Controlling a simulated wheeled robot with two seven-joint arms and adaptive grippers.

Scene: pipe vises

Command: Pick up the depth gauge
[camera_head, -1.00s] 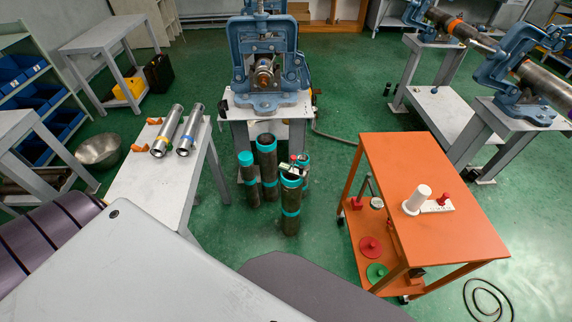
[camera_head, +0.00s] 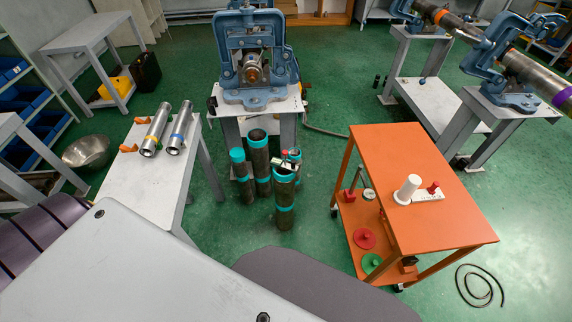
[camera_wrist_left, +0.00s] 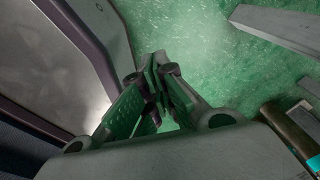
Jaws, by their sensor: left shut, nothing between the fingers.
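I cannot tell for certain which item is the depth gauge. A small red, white and dark item (camera_head: 287,158) lies across the top of the upright dark pipes with teal bands (camera_head: 285,205). A white cylinder (camera_head: 407,189) and a white block with a red knob (camera_head: 430,193) stand on the orange cart (camera_head: 385,150). My left gripper (camera_wrist_left: 160,72) is shut and empty in the left wrist view, above green floor and apart from everything. My right gripper is in neither view.
A grey table with two shiny tubes (camera_head: 154,130) stands at left. A blue vise (camera_head: 252,60) stands behind the pipes, and more vises hold a long pipe (camera_head: 520,70) at right. A coiled cable (camera_head: 480,286) lies on the floor. Open floor lies between pipes and cart.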

